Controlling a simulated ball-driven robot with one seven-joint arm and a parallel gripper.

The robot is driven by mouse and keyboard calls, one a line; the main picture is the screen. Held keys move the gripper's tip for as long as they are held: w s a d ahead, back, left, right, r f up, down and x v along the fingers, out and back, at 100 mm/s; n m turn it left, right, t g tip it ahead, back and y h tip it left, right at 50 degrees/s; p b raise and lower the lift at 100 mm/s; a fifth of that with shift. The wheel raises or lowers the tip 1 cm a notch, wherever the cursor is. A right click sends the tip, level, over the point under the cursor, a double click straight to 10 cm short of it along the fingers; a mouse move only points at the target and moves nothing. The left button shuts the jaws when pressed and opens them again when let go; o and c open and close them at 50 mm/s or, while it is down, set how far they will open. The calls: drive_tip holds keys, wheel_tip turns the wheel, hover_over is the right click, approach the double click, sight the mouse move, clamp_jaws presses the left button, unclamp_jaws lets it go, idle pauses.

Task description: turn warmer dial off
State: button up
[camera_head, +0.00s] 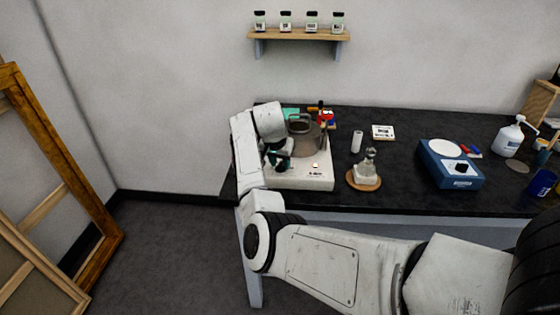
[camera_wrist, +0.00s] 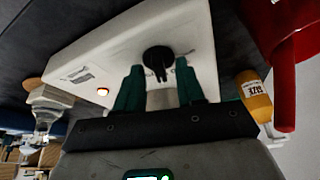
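The warmer (camera_head: 303,182) is a white box near the left end of the dark bench, with a grey-brown pot (camera_head: 303,132) on top. The white body also fills the upper middle of the wrist view (camera_wrist: 110,55). Its black dial (camera_wrist: 157,57) has a raised grip bar. A small lit indicator (camera_head: 315,166) glows on the panel, also in the wrist view (camera_wrist: 102,92). My gripper (camera_wrist: 159,66) is open, its teal fingertips on either side of the dial with visible gaps; contact is unclear. In the head view my gripper (camera_head: 278,158) is over the warmer's left part, hiding the dial.
A glass vessel on a round wooden coaster (camera_head: 352,184), a white cylinder (camera_head: 357,141) and a blue device (camera_head: 450,166) stand right of the warmer. In the wrist view, an orange labelled bottle (camera_wrist: 256,97) and a red object (camera_wrist: 284,75) are close on the right.

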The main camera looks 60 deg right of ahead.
clamp_jaws()
idle(0.3)
